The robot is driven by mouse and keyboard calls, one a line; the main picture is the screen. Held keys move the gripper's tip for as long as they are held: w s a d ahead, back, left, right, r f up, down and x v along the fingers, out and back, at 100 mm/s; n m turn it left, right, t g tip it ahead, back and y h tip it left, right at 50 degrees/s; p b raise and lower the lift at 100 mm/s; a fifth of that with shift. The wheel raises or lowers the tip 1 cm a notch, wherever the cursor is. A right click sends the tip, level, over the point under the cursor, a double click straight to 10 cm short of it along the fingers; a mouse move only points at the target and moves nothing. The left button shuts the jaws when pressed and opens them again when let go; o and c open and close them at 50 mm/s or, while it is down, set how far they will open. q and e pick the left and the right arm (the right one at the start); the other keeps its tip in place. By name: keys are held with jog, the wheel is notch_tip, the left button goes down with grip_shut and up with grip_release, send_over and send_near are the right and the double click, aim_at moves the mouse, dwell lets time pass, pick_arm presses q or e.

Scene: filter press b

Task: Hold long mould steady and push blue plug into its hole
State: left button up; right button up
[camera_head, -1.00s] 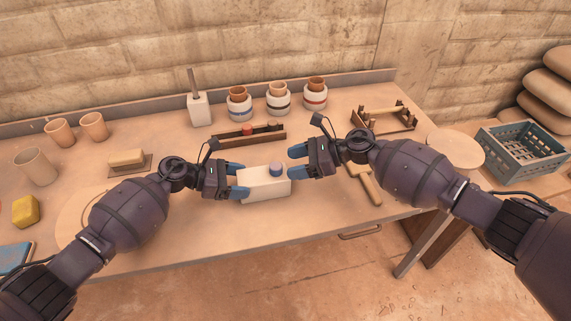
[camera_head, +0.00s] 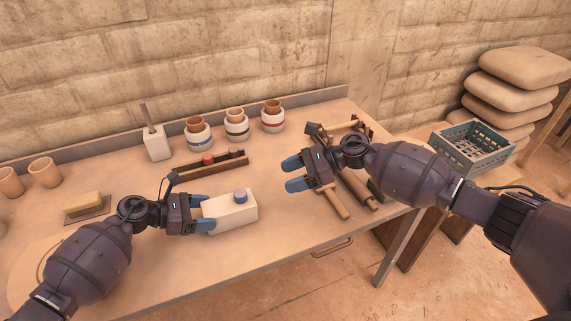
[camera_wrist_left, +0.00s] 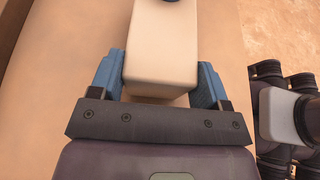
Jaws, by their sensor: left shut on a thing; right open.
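The long mould (camera_head: 232,214) is a white block lying on the bench near its front edge. My left gripper (camera_head: 203,213) is shut on the left end of the mould. In the left wrist view its blue fingers (camera_wrist_left: 161,88) lie on both sides of the mould (camera_wrist_left: 162,45), and the plug shows only as a dark edge at the top. My right gripper (camera_head: 292,173) is open and empty, right of and above the mould.
A wooden rack (camera_head: 210,164) with a red plug lies behind the mould. Several banded jars with clay cups (camera_head: 237,126) stand along the back. A blue crate (camera_head: 472,150) stands at the right. Bench in front of the mould is clear.

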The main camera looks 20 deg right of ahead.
pick_arm(q)
jog(key=o, duration=1.4)
jog(key=shift+c, duration=0.2)
jog(key=shift+a, duration=0.1)
